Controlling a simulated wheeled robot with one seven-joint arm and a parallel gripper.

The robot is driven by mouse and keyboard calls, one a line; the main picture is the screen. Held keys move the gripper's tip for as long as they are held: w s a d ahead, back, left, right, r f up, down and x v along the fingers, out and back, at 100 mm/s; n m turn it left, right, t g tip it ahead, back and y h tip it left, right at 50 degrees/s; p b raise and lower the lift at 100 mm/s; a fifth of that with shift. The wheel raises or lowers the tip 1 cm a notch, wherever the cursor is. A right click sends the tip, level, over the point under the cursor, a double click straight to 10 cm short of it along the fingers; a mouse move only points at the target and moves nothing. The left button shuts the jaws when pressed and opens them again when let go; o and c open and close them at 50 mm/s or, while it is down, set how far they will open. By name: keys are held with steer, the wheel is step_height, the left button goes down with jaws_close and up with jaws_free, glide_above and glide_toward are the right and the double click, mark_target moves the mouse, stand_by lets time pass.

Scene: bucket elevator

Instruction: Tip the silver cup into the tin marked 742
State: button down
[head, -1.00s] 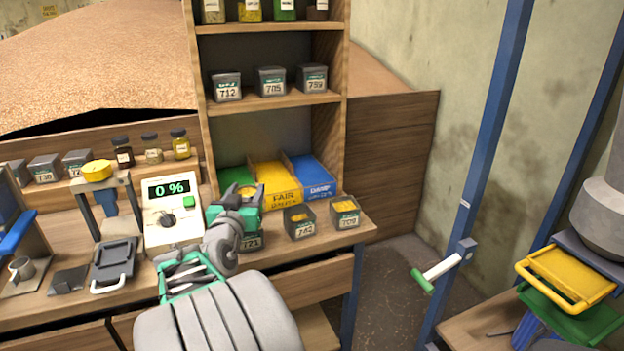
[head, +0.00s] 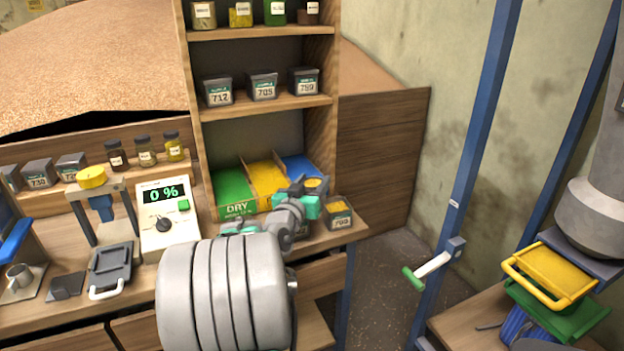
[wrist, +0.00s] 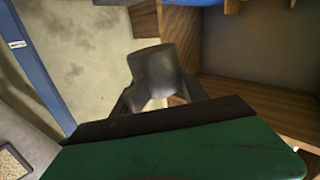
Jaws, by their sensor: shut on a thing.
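My gripper (head: 306,190) is over the right end of the bench, shut on a grey metal cup (wrist: 160,75) that shows between the fingers in the wrist view. The tin marked 742 is hidden behind my gripper and arm in the head view. The tin marked 709 (head: 339,217), with yellow contents, stands just right of my gripper.
Green DRY (head: 232,192), yellow (head: 266,182) and blue (head: 299,166) bins stand behind. A 0 % meter (head: 168,215) and another metal cup (head: 19,275) are left. A blue post (head: 480,150) stands right.

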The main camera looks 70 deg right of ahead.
steer(key=shift+r, duration=0.25)
steer(key=shift+w+f, duration=0.1)
steer(key=shift+f, duration=0.1)
steer(key=shift+n, duration=0.9)
steer(key=shift+w+f+b, duration=0.35)
steer(key=shift+w+f, duration=0.25)
steer(key=shift+f, duration=0.3)
steer(key=shift+w+f+b, duration=0.3)
steer(key=shift+w+f, duration=0.25)
steer(key=shift+f, duration=0.35)
steer(key=shift+w+a+b, duration=0.25)
steer(key=shift+w+b, duration=0.05)
steer(key=shift+b, duration=0.15)
